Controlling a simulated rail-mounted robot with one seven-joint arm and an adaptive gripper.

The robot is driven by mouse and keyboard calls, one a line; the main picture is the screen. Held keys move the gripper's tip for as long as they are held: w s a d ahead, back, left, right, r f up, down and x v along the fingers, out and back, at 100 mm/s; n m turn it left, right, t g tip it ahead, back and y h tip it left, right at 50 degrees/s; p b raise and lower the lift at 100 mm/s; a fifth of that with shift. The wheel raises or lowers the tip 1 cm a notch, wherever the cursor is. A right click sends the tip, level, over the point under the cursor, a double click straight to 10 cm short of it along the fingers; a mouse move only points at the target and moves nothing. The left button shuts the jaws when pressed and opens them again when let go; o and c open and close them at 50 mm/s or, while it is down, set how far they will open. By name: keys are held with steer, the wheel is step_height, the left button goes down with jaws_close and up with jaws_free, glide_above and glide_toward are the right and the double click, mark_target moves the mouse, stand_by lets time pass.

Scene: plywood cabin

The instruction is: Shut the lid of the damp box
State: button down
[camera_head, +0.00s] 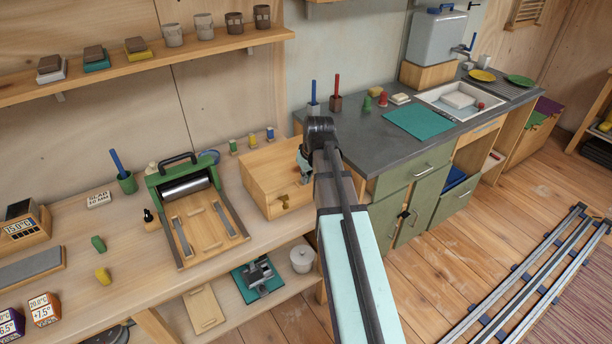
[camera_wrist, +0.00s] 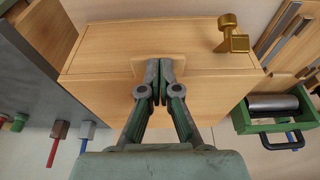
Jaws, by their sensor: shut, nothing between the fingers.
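The damp box appears to be the plain wooden box (camera_head: 265,172) on the bench, against the right-hand counter. Its top panel (camera_wrist: 215,92) looks down and flat; I cannot tell whether a thin gap remains under it. A brass fitting (camera_head: 283,202) is on the front; it also shows in the wrist view (camera_wrist: 233,38). My gripper (camera_head: 306,176) is at the box's front right part. In the wrist view its fingers (camera_wrist: 160,70) are shut and empty, with the tips over a small wooden tab at the panel's edge; contact is unclear. My arm hides the box's right side.
A green roller press (camera_head: 160,180) stands left of the box, and small spools (camera_head: 252,140) stand behind it. The grey counter (camera_head: 370,140) is close on the right, with brush pots (camera_head: 335,103). A shelf (camera_head: 180,55) runs above the bench.

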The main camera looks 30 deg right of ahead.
steer(key=shift+s+f, duration=0.2)
steer(key=shift+f, duration=0.1)
